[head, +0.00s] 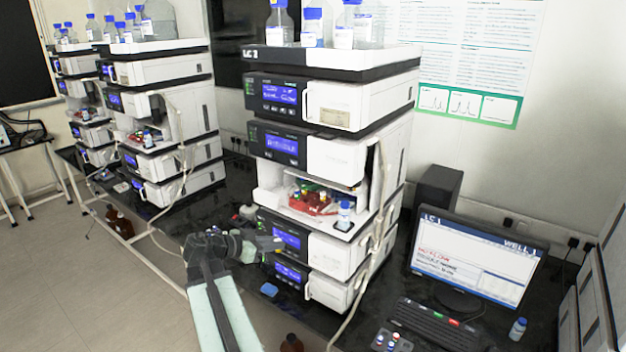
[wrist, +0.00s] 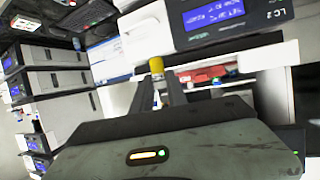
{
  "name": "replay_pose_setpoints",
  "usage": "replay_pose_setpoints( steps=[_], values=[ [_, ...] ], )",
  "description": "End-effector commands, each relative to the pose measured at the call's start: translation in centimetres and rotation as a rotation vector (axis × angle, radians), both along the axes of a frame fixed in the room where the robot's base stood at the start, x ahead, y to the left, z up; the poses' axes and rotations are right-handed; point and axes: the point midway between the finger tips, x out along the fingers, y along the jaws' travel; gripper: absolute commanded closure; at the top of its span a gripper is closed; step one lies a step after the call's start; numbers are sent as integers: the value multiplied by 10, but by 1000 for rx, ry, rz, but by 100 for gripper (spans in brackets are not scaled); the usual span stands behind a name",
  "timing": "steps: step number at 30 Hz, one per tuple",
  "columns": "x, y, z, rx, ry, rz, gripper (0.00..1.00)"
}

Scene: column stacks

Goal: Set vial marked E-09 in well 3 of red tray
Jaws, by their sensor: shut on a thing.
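My gripper (wrist: 158,92) is shut on a vial with a yellow cap (wrist: 156,65), held upright between the fingers in the wrist view. Its label cannot be read, so I cannot tell whether it is E-09. In the head view my gripper (head: 276,243) is in front of the LC 1 stack, below and left of its open bay. The red tray (head: 318,210) sits in that bay with several capped vials in it. Its well numbers are too small to read. In the wrist view part of the red tray (wrist: 200,77) shows beyond the gripper, apart from the held vial.
A blue-capped bottle (head: 344,215) stands at the right of the bay. The LC 1 stack's lower modules (head: 325,255) are close to my gripper. A monitor (head: 470,265), keyboard (head: 437,320) and small vial rack (head: 391,341) are at right. A pale tube hangs down the stack's side.

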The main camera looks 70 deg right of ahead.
Motion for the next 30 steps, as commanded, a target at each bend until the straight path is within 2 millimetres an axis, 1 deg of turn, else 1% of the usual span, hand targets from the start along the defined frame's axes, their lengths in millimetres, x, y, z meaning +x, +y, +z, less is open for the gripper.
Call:
replay_pose_setpoints(
  steps=[1, 2, 3, 5, 6, 8, 9, 12, 13, 15, 18, 26, 30],
  values=[
    [2, -22, 20, 0, -1, -6, 100],
    [1, -35, 28, 0, -1, -6, 100],
    [0, -54, 39, 2, -1, -7, 100],
    [-4, -84, 55, 2, -2, -7, 100],
    [-7, -105, 65, 3, -2, -8, 100],
    [-14, -135, 79, 2, -2, -7, 100],
    [-19, -153, 88, 2, -3, -7, 100],
    [-32, -188, 103, 0, -1, -6, 100],
    [-35, -196, 105, -1, -1, -5, 100],
    [-41, -209, 109, -1, 0, -4, 100],
    [-45, -216, 110, -2, 1, -1, 100],
    [-46, -215, 105, -2, 1, -1, 100],
    [-46, -215, 98, -2, 0, -3, 100]
  ],
)
